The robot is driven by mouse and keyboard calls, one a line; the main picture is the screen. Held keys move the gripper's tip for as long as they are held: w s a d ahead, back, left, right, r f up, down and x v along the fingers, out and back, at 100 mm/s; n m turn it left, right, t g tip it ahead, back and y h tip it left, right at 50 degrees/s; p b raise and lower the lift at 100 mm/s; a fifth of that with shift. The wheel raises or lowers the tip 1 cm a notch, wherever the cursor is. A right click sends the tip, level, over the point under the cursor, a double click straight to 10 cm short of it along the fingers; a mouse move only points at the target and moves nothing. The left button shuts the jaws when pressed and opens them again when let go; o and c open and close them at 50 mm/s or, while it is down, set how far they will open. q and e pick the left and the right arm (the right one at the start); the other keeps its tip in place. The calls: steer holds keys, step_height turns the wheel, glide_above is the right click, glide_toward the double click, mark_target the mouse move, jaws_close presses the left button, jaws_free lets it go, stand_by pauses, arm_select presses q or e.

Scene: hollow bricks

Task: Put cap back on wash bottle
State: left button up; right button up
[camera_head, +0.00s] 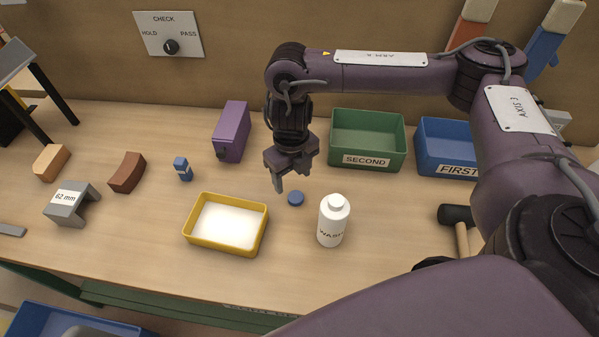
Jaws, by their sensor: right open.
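The white wash bottle (332,222) stands upright on the table, right of the middle, with a bare white neck on top. A small round blue cap (295,198) lies on the table just left of the bottle and apart from it. My right gripper (292,180) is open and empty, fingers pointing down, just above and behind the cap. It does not appear to touch the cap. My left gripper is not in view.
A yellow tray (191,240) with white contents lies left of the bottle. Green (387,146) and blue (428,149) bins stand behind. A hammer (459,228) lies at right.

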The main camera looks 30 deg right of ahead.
mark_target(296, 198)
steer(key=shift+w, duration=0.1)
steer(key=shift+r, duration=0.1)
steer(key=shift+s+a+r, duration=0.1)
steer(key=shift+s+a, duration=0.05)
steer(key=shift+s, duration=0.15)
step_height(296, 198, down, 3)
steer(key=shift+w+r+b, duration=0.1)
steer(key=shift+b, duration=0.25)
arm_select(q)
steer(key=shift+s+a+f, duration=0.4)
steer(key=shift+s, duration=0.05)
